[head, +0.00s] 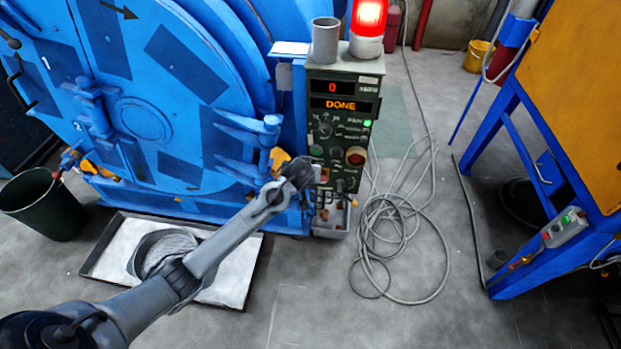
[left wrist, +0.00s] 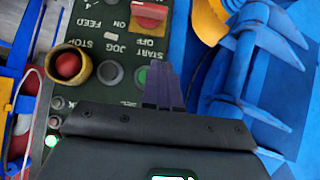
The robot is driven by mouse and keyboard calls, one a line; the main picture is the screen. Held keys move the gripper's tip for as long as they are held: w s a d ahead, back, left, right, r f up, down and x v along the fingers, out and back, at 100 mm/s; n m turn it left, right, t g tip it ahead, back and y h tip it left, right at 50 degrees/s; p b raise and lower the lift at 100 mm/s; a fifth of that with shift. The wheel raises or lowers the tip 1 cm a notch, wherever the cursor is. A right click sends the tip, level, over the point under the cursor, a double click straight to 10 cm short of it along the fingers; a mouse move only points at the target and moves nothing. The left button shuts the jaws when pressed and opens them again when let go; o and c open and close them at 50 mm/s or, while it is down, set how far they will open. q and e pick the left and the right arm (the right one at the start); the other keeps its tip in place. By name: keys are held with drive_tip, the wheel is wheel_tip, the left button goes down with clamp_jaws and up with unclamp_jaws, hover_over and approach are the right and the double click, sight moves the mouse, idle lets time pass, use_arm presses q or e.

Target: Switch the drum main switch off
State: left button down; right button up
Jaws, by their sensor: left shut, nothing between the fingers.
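The green control panel (head: 340,118) stands at the right of the blue drum blaster (head: 150,110), its display reading 0 and DONE. In the left wrist view the panel appears upside down. A red rotary switch (left wrist: 150,14) with ON and OFF labels shows at its top edge, partly cut off; I cannot tell its setting. My left gripper (head: 309,172) is at the lower left of the panel and hides part of it. In the left wrist view its dark fingers (left wrist: 164,84) are shut and empty, below the red switch and beside the green START button (left wrist: 141,76). I cannot tell whether they touch the panel.
A lit red beacon (head: 368,18) and a grey cup (head: 325,42) stand on top. Coiled cables (head: 395,225) lie on the floor. Blue hinge brackets (left wrist: 262,50) are close beside the gripper.

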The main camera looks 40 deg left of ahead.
use_arm(q)
drive_tip(key=s+d+f+b+x, duration=0.1)
drive_tip(key=f+b+x, duration=0.1)
drive_tip(key=b+x, duration=0.5)
drive_tip(key=x, duration=0.5)
drive_tip(key=shift+f, duration=0.3)
drive_tip(key=shift+s+a, duration=0.1)
drive_tip(key=shift+s, duration=0.05)
drive_tip(key=shift+a, duration=0.1)
idle(0.3)
